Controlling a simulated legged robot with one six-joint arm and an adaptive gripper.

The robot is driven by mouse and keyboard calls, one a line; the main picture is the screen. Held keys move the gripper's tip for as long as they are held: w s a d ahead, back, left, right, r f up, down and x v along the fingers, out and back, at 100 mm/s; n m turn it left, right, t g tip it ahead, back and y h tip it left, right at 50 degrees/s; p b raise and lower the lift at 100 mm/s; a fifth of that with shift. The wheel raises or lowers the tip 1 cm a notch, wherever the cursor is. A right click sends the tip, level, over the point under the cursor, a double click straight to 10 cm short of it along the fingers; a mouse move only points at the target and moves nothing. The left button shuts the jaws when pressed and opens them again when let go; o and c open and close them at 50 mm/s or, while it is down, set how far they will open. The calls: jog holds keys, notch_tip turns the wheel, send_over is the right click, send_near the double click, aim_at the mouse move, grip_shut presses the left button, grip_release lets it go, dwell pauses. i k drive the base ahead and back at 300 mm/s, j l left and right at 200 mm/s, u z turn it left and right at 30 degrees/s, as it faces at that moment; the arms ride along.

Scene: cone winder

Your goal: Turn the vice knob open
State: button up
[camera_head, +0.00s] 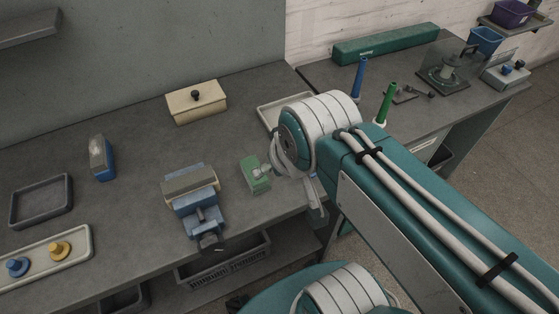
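The blue vice (197,205) with grey jaws stands near the front edge of the bench, left of my arm. Its dark knob (210,243) is at the front end, by the bench edge. The jaws look close together, but the exact gap is too small to tell. My teal and white arm fills the right and lower right of the view, apart from the vice in the picture. I cannot make out my gripper or its fingers.
A green block (256,174) sits right of the vice, close to my arm. A cream box (196,102) stands behind, a blue item (102,158) to the left. A grey tray (41,201) and a pale knob tray (45,259) lie farther left. Bench around the vice is mostly clear.

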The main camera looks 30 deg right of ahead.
aim_at(211, 243)
jog(key=k+j, duration=0.4)
jog(key=k, duration=0.2)
jog(key=k+j, duration=0.4)
jog(key=k, duration=0.15)
